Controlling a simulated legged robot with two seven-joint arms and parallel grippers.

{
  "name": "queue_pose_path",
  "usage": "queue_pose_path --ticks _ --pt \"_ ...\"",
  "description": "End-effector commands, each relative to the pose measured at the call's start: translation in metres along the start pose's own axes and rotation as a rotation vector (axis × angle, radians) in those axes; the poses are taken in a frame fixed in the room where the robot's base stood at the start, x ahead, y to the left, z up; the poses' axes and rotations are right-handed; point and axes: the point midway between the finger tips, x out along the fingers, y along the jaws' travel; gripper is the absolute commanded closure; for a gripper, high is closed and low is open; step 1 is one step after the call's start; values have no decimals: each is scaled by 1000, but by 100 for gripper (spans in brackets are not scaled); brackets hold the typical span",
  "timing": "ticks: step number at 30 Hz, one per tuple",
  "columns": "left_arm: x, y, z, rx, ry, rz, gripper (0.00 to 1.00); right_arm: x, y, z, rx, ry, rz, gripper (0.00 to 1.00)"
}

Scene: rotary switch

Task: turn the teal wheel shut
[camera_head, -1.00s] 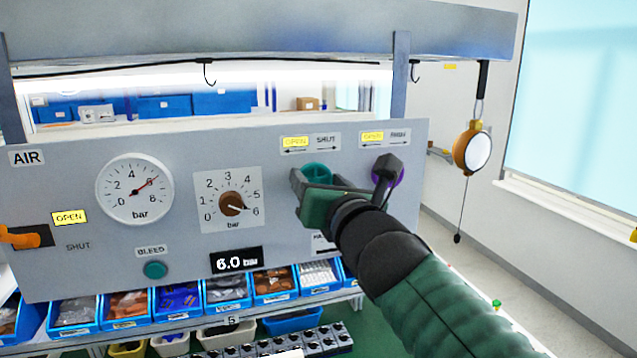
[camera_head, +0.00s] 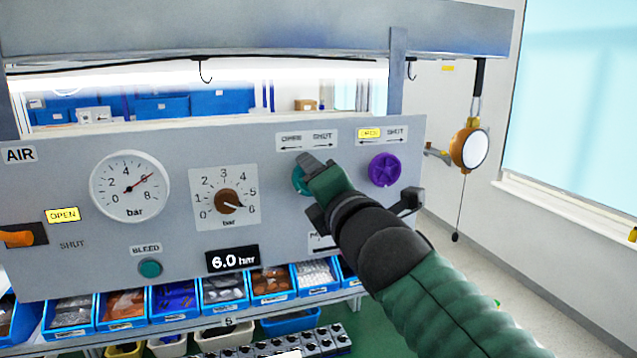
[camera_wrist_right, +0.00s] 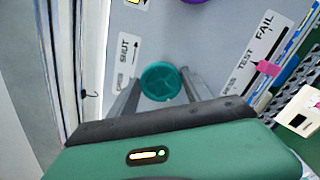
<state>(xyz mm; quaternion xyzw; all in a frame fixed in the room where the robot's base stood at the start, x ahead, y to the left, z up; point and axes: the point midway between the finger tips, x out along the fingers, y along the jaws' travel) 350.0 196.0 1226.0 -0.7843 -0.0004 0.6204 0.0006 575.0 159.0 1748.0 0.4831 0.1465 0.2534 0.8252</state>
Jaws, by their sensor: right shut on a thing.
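The teal wheel (camera_head: 298,181) is on the grey panel, right of the brown knob and mostly hidden behind my right gripper (camera_head: 305,180) in the head view. In the right wrist view, the teal wheel (camera_wrist_right: 161,82) sits between the two grey fingers of my right gripper (camera_wrist_right: 160,84), which is shut on it. The label (camera_head: 306,139) above the wheel reads OPEN and SHUT, and neither word is lit. My left gripper is not in view.
A purple wheel (camera_head: 384,169) is close on the right, with its OPEN lit yellow. Left are a brown knob (camera_head: 229,202), a gauge (camera_head: 130,186) and an orange lever (camera_head: 17,239). Blue bins (camera_head: 175,302) sit below the panel. A round hanging device (camera_head: 470,149) is at right.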

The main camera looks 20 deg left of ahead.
Motion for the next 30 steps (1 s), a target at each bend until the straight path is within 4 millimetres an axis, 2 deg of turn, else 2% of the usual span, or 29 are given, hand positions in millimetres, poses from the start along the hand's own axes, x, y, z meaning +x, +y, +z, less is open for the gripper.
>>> queue_pose_path --ticks 1,14,30 --pt "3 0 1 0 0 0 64 2 -8 -4 44 5 -14 83" --pt "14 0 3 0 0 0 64 2 -10 -5 454 4 -15 83" --pt "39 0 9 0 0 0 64 2 -11 -7 965 2 -12 83"
